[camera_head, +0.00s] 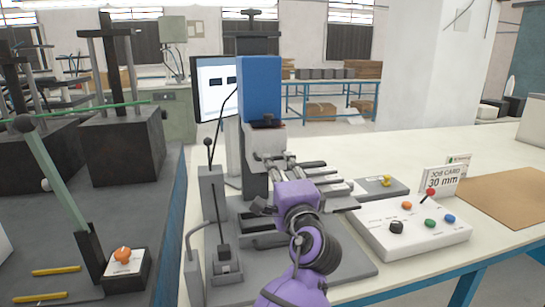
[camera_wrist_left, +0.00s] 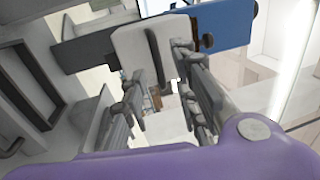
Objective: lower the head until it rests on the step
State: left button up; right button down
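The blue head (camera_head: 260,85) sits high on the dark column (camera_head: 253,180) of the stand in the middle. A grey and red piece is on its lower part. The head is clearly above the grey base (camera_head: 350,264). I cannot clearly make out the step, as my arm covers part of the base. My left gripper (camera_head: 290,165), on a purple wrist, is in front of the column just below the head. In the left wrist view its fingers (camera_wrist_left: 165,95) are apart, with a pale slotted part (camera_wrist_left: 143,50) and the blue head (camera_wrist_left: 225,25) beyond. My right gripper is not in view.
A control box (camera_head: 415,232) with coloured knobs and a "30 mm" job card (camera_head: 446,181) stand to the right. A black-knobbed lever (camera_head: 209,165) rises left of the column. A green lever (camera_head: 55,170) and dark blocks are on the left bench. The white table (camera_head: 420,150) is clear behind.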

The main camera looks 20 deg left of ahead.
aim_at(273, 158)
pick_arm(q)
jog(key=x, duration=0.4)
jog(key=shift+w+a, duration=0.2)
jog(key=shift+w, duration=0.1)
jog(key=shift+w+a, duration=0.1)
jog(key=shift+w, duration=0.05)
grip_shut()
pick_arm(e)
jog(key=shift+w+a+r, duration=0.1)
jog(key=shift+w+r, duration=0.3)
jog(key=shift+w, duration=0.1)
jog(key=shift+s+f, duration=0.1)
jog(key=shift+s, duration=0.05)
